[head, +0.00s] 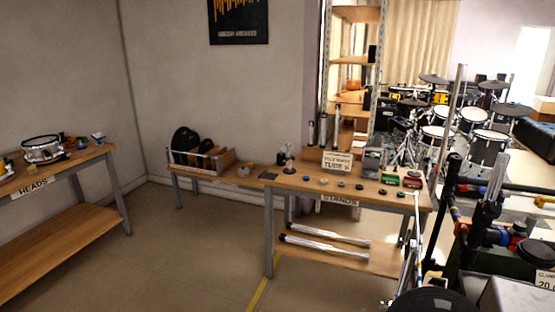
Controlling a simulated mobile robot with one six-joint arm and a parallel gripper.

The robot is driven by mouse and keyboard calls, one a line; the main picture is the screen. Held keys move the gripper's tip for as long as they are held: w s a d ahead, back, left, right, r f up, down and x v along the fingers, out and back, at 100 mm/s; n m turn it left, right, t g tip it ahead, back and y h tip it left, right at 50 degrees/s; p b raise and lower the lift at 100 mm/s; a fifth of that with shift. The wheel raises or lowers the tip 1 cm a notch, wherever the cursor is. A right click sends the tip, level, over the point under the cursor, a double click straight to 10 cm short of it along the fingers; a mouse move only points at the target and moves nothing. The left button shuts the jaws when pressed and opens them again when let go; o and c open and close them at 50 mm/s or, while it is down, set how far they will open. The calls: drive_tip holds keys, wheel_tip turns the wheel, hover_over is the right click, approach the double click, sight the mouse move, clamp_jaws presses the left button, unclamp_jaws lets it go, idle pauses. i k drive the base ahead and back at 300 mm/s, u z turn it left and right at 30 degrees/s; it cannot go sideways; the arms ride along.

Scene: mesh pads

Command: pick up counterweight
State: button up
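I cannot tell for certain which thing is the counterweight. Several small round pieces, one of them a dark puck (323,183), lie in a loose row on the middle workbench (290,183); they are too small to identify. Large dark rounded pieces (185,140) stand in a wooden rack (212,158) on the lower bench at the back. My gripper cannot be made out in this view.
A bench marked HEADS (60,177) with a snare drum (42,149) stands at left. Chrome tubes (325,244) lie on the middle bench's lower shelf. A cluttered stand (500,235) blocks the right foreground. Drum kits (440,135) stand beyond. The floor (185,240) between benches is clear.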

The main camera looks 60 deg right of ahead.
sight(281, 157)
drive_tip(key=i, duration=0.6)
drive_tip(key=z, duration=4.65)
drive_tip(key=i, duration=0.1)
drive_tip(key=u, duration=3.4)
drive_tip(key=i, duration=1.45)
drive_tip(key=z, duration=0.3)
